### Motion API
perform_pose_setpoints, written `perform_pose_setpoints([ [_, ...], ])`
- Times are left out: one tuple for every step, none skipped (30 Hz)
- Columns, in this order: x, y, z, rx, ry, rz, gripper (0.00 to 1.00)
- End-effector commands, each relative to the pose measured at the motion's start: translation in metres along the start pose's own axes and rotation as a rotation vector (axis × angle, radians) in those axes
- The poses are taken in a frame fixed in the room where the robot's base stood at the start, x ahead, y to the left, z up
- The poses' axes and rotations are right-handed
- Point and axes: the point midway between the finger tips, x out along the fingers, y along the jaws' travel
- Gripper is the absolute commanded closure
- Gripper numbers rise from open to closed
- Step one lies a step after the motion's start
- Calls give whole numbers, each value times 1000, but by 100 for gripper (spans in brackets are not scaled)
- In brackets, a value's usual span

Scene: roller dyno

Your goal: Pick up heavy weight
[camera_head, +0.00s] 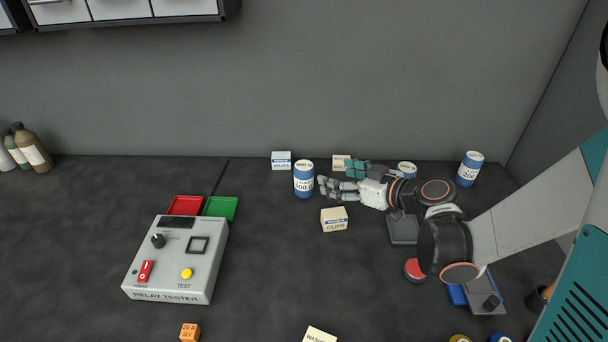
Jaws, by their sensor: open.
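Several blue-and-white labelled cans stand upright on the dark bench. The near one (303,182) appears to read "900 g" on top, though the print is small. Another can (470,170), labelled "200", stands at the back right. A third can (406,167) is partly hidden behind my arm; its number is not clear. My gripper (334,179), a grey and white hand with teal parts, is open and empty. Its fingers point left, with the tips just right of the near can. A small gap seems to separate them; contact cannot be judged surely.
A CLIPS box (334,221) stands just in front of my gripper; another box (281,160) is behind the near can. A relay tester (178,260), red tray (185,205) and green tray (220,208) are to the left. The bench between tester and CLIPS box is clear.

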Motion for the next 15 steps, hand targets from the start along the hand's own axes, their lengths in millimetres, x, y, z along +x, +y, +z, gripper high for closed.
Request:
perform_pose_setpoints([
  [10,-1,2,-1,0,-4,31],
  [16,-1,2,-1,1,-3,31],
  [24,-2,2,-1,0,-5,31],
  [30,-2,2,-2,0,-5,31],
  [36,-1,2,-1,0,-3,31],
  [44,-2,2,-1,-1,-4,31],
  [49,-2,2,-1,-1,-4,31],
  [54,-2,2,-1,-1,-3,31],
  [60,-2,2,-1,-1,-2,31],
  [64,-2,2,-1,-1,-3,31],
  [67,-2,1,0,-1,-3,31],
  [70,-1,1,1,-1,-2,31],
  [72,-1,1,1,-1,-1,31],
  [74,-1,1,1,-1,0,31],
  [76,-1,0,1,-1,0,31],
])
